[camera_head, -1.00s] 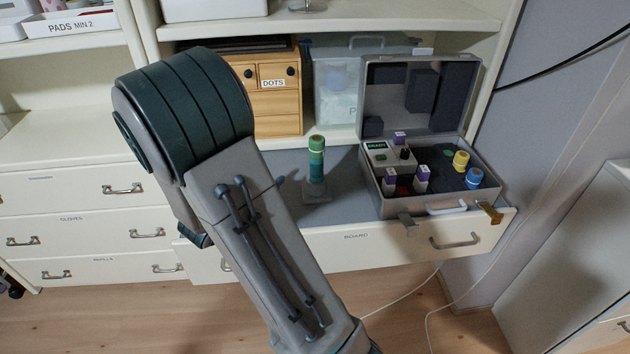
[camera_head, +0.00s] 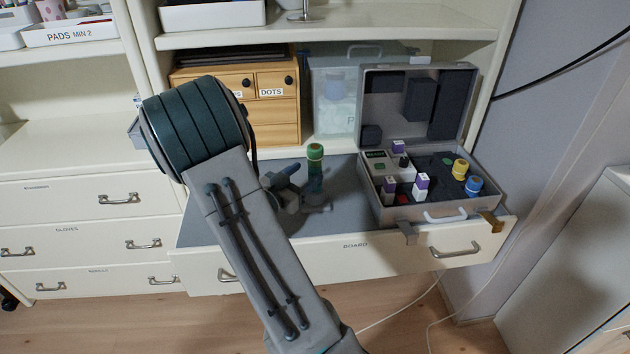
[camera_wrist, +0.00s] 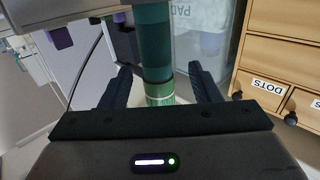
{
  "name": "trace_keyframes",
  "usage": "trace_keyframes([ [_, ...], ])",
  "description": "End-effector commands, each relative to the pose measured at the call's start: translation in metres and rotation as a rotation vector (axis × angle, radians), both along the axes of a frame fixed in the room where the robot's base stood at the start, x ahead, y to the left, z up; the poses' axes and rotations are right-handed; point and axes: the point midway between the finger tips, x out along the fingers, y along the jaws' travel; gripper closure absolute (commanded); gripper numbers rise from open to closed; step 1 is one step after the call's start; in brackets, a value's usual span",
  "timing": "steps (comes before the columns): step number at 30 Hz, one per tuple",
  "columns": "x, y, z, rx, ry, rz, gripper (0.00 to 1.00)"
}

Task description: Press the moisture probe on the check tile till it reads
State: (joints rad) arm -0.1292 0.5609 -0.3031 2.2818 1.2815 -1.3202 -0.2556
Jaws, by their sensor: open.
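A green cylindrical tool (camera_head: 315,168), probably the moisture probe, stands upright on a small grey base on the drawer-top surface, left of the open case. It has a bright green cap and a darker body. In the wrist view the green cylinder (camera_wrist: 155,50) shows between my fingers, with a gap on each side. My gripper (camera_wrist: 160,88) is open and empty; in the head view it is left of the cylinder, close to it, and partly hides its lower part. The case (camera_head: 432,211) holds a panel with a small display (camera_head: 375,154), too small to read. I cannot pick out the check tile.
The case also holds purple-topped bottles (camera_head: 421,184), a yellow-capped item (camera_head: 460,168) and a blue-capped item (camera_head: 473,185). Its lid (camera_head: 395,103) stands open. Behind are a wooden drawer box (camera_head: 275,112) and a clear bin (camera_head: 335,92). Bare grey surface lies around the cylinder's base.

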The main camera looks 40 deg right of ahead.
Motion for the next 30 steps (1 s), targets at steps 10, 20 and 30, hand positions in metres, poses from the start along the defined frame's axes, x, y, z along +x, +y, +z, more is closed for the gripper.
trace_keyframes([
  [10, 0.005, -0.043, -0.002, 0.001, -0.001, -0.002, 0.44],
  [20, 0.006, -0.043, -0.002, 0.001, -0.001, -0.001, 0.71],
  [30, 0.006, -0.043, -0.001, 0.000, -0.001, -0.001, 0.93],
])
